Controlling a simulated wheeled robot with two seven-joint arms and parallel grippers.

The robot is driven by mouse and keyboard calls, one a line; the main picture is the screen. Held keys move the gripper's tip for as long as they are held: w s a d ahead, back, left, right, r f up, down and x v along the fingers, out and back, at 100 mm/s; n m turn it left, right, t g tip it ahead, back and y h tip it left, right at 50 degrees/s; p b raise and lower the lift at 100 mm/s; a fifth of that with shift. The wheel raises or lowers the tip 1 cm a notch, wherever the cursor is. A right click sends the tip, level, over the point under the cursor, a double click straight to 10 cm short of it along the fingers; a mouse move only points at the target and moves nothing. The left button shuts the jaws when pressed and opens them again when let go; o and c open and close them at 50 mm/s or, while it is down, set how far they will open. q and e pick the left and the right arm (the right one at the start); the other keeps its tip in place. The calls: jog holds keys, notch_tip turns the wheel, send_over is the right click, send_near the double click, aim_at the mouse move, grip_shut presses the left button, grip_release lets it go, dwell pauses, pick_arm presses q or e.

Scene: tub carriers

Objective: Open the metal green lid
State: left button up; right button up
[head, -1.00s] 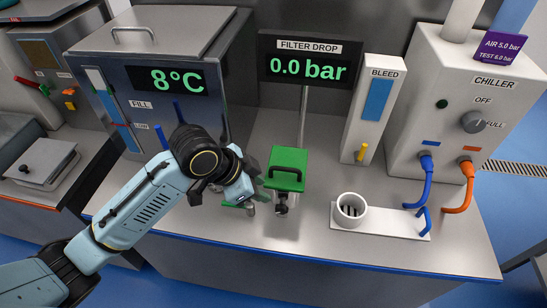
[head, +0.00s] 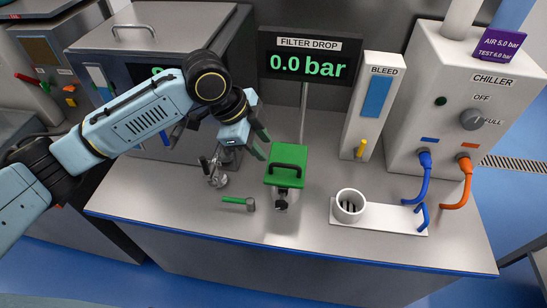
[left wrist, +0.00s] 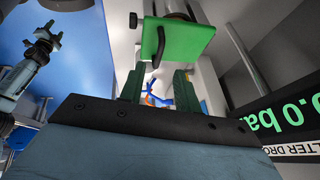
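The green lid (head: 287,153) sits level on top of the filter housing in the middle of the bench, with a dark handle on its top. It also shows at the top of the left wrist view (left wrist: 190,42). My left gripper (head: 262,143) is just behind and left of the lid in the head view, apart from its handle. Its two green fingers (left wrist: 159,86) are spread with nothing between them. My right gripper (left wrist: 49,34) shows only in the left wrist view, far off at the left edge, with its small fingers apart.
A green lever (head: 236,201) and a metal fitting (head: 215,172) are left of the lid. The display (head: 308,62) reading 0.0 bar stands behind. A white cup holder (head: 380,219) and the chiller (head: 450,105) are at right. The bench front is clear.

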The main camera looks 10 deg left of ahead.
aim_at(277, 164)
pick_arm(q)
jog(key=x, duration=0.7)
grip_shut()
